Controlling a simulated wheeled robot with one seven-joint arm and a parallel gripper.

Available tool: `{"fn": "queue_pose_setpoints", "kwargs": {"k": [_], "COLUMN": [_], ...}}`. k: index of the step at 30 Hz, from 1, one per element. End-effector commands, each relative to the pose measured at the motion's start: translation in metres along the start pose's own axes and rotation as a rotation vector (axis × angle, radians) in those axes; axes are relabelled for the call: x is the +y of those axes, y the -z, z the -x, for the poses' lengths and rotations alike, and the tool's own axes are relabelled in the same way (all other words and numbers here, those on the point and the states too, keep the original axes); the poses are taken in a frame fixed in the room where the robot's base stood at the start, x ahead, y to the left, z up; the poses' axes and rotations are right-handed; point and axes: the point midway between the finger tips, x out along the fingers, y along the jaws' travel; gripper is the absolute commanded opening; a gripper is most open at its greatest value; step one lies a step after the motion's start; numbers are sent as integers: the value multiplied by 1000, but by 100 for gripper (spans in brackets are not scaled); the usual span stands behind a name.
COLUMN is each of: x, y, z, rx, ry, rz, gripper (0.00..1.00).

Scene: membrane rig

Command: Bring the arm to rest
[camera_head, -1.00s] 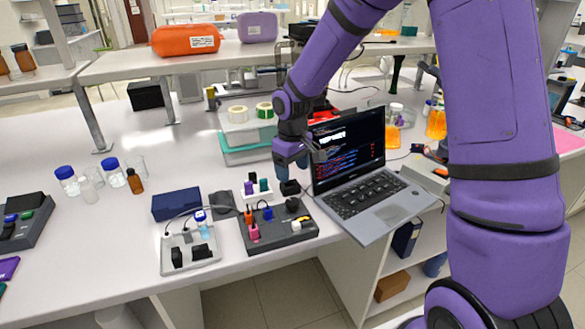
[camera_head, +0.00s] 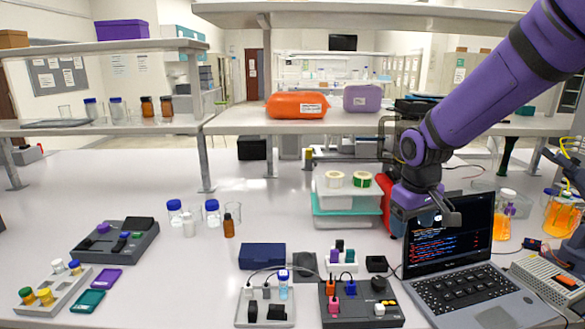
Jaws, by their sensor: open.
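My arm (camera_head: 490,95) is purple and reaches in from the upper right. It bends down at a dark wrist joint. My gripper (camera_head: 447,218) hangs in front of the left part of the laptop screen, above the bench. Its jaws look small and grey here, and I see nothing held between them. The open laptop (camera_head: 470,290) stands behind and below it, with lines of text on its screen. I cannot tell the exact gap between the gripper and the screen.
A dark module (camera_head: 360,305) with coloured plugs and a pale module (camera_head: 265,308) lie at the front. A teal-lidded box (camera_head: 347,200) with tape rolls stands left of my gripper. Orange flasks (camera_head: 562,215) stand at the right. The bench's middle left (camera_head: 110,195) is clear.

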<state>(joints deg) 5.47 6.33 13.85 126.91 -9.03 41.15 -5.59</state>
Motion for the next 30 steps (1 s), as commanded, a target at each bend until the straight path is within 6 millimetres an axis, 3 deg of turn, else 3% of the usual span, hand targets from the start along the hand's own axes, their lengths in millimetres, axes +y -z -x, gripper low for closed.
{"fn": "queue_pose_setpoints", "kwargs": {"k": [1,6,15,22,30], "x": [1,1,-5,-14,-25], "y": [-10,-44,-112,-167,-216], "z": [16,58,116,144,158], "rx": [19,69,170,255,335], "ry": [-14,-42,-59,-45,-11], "rz": [-19,-82,-198,-282,-351], "gripper": [69,69,69,69,69]}}
